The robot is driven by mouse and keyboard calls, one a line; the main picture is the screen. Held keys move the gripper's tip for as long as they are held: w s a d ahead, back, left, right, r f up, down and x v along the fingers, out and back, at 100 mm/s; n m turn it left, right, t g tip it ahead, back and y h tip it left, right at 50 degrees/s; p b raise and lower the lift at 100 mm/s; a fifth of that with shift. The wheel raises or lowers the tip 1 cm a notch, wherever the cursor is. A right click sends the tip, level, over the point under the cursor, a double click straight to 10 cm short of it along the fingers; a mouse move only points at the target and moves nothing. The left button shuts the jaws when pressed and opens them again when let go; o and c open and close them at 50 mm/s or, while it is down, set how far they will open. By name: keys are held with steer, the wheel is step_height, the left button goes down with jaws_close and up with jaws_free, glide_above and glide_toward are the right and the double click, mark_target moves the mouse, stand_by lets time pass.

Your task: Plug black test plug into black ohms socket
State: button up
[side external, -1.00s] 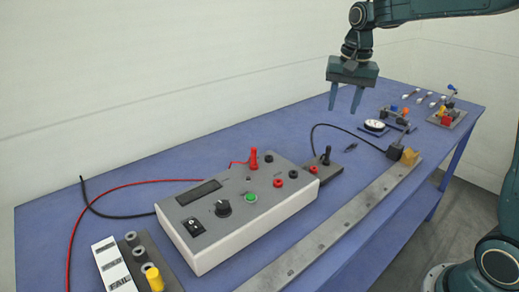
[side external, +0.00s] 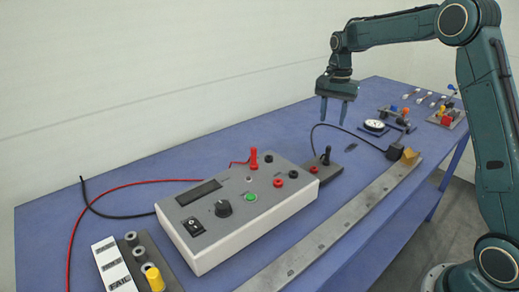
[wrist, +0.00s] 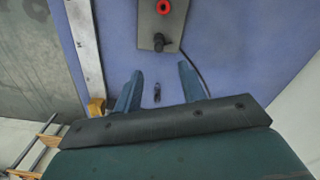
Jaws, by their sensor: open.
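In the wrist view the plug (wrist: 160,42) is ahead of my fingertips, seen from above. The grey tester box (side external: 235,212) has red and black sockets on its top; one black socket (side external: 294,174) is near its right end, and another black one (side external: 268,157) is nearer the back. I cannot read which is the ohms socket. My gripper (side external: 333,124) is open and empty above the table, pointing down; its fingers (wrist: 160,70) are apart in the wrist view.
A red plug (side external: 254,159) stands upright on the tester. A small dark piece (side external: 351,148) lies on the table, between my fingers in the wrist view (wrist: 157,92). A black cable (side external: 355,129) arches behind it. A metal rail (side external: 335,222) runs along the front.

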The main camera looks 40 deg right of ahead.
mark_target(329, 147)
step_height(329, 147, down, 8)
steer(key=shift+r, duration=0.1)
stand_by(0.4)
steer(key=shift+s+f, duration=0.1)
steer(key=shift+f, duration=2.5)
steer(key=shift+c, duration=0.4)
jaws_close()
